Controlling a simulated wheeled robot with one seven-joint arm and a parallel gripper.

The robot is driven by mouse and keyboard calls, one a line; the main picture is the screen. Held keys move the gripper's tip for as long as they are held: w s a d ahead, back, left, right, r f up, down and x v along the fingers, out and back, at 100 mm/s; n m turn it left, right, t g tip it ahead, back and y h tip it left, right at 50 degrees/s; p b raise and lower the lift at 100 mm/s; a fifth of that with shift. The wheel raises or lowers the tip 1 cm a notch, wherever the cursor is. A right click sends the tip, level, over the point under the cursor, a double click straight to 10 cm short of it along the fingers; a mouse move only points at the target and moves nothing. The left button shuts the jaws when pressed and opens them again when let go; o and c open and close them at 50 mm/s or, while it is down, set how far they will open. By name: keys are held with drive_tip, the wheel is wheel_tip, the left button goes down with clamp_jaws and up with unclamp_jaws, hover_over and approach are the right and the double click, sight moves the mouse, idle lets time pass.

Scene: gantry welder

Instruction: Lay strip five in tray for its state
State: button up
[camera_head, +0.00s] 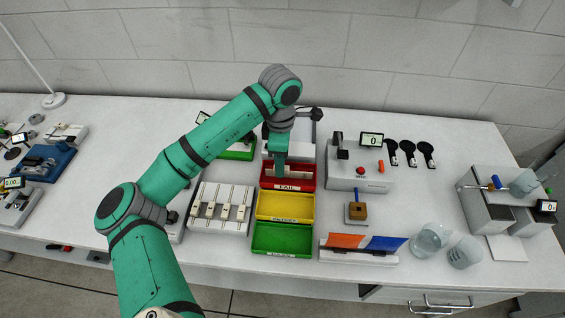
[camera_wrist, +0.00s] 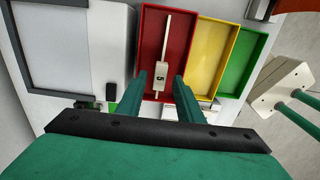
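The white strip marked 5 (camera_wrist: 162,72) lies inside the red tray (camera_wrist: 147,35), slightly slanted. In the head view the red tray (camera_head: 288,185) has a label reading FAIL. My gripper (camera_wrist: 161,78) is over the red tray with its two green fingers apart, one on each side of the strip's numbered end, with visible gaps. It is open and empty. In the head view my gripper (camera_head: 279,160) is at the back of the red tray and its fingers are hard to make out. The yellow tray (camera_head: 285,206) and the green tray (camera_head: 282,239) stand in front of the red one.
A white rack (camera_head: 220,207) with several strips stands left of the trays. A grey device (camera_head: 359,177) with a display reading 0 stands to the right. A blue-and-orange chart (camera_head: 360,244) and glass beakers (camera_head: 430,238) are at front right.

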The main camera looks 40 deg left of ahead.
wheel_tip(320, 180, up, 12)
drive_tip(key=shift+r, duration=0.2)
drive_tip(key=shift+d, duration=0.1)
drive_tip(key=shift+w, duration=0.1)
idle(0.5)
